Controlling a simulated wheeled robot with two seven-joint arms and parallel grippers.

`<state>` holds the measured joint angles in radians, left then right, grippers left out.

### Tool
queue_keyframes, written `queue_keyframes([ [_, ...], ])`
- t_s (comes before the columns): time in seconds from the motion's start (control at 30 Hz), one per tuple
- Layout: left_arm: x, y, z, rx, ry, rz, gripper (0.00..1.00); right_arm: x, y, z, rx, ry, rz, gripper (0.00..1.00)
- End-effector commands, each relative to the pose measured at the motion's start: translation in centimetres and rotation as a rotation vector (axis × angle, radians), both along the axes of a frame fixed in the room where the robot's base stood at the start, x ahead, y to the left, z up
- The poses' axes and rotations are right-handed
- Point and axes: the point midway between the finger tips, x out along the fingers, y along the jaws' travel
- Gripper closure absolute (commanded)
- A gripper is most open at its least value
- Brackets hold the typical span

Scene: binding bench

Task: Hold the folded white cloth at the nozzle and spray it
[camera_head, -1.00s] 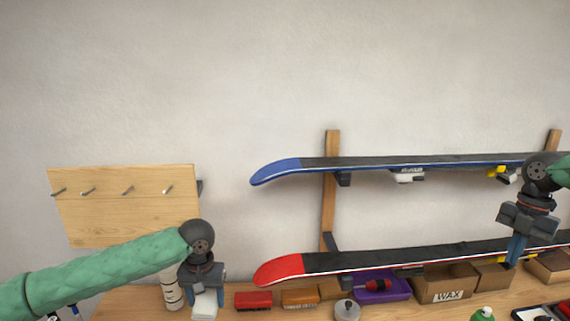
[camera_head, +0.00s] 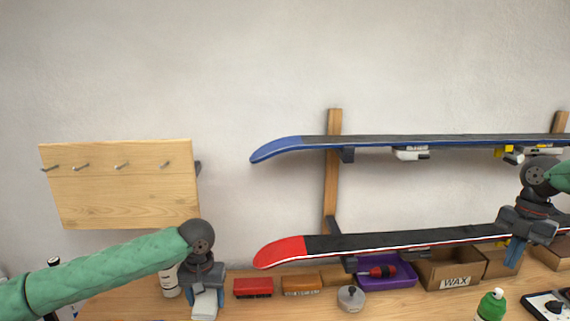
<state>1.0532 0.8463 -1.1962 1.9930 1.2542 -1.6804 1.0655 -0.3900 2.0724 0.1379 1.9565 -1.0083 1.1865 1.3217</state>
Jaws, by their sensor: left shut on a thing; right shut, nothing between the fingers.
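My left gripper (camera_head: 205,288) is shut on the folded white cloth (camera_head: 204,306) and holds it at the bottom of the view, over the bench. The cloth's upper part is hidden between the fingers. My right gripper (camera_head: 514,252) is shut and empty, pointing down in front of the red ski's right part. A green bottle with a white top (camera_head: 491,306) stands on the bench below and left of the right gripper. It is cut off by the lower edge, and I cannot tell whether its top is a nozzle. The cloth is far left of this bottle.
The bench (camera_head: 385,308) holds a red block (camera_head: 253,287), an orange block (camera_head: 301,284), a round grey-lidded item (camera_head: 351,299), a purple tray (camera_head: 400,282) and a WAX box (camera_head: 440,270). A white bottle (camera_head: 170,284) stands beside my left gripper. Skis hang on a rack (camera_head: 333,180) behind.

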Motion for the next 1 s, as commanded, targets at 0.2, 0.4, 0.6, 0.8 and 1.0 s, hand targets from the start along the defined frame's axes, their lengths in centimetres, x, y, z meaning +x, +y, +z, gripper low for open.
queue_keyframes([
  [0.2,0.0,0.0,0.1,0.000,0.000,0.000,0.57,-0.1,0.0,-2.3,0.002,0.003,0.000,1.00],
  [0.4,0.0,0.0,-1.9,0.000,0.000,0.000,0.57,0.0,0.0,-4.8,0.001,-0.001,0.000,1.00],
  [0.6,0.0,0.0,-2.8,0.000,0.000,0.000,0.57,0.0,0.0,-5.6,0.000,0.000,0.000,1.00],
  [0.8,0.0,0.0,-2.7,0.000,0.000,0.000,0.57,0.0,0.0,-5.6,0.000,0.000,0.000,1.00],
  [1.0,0.0,0.0,-2.8,0.000,0.000,0.000,0.57,0.0,0.0,-5.6,0.000,0.000,0.000,1.00],
])
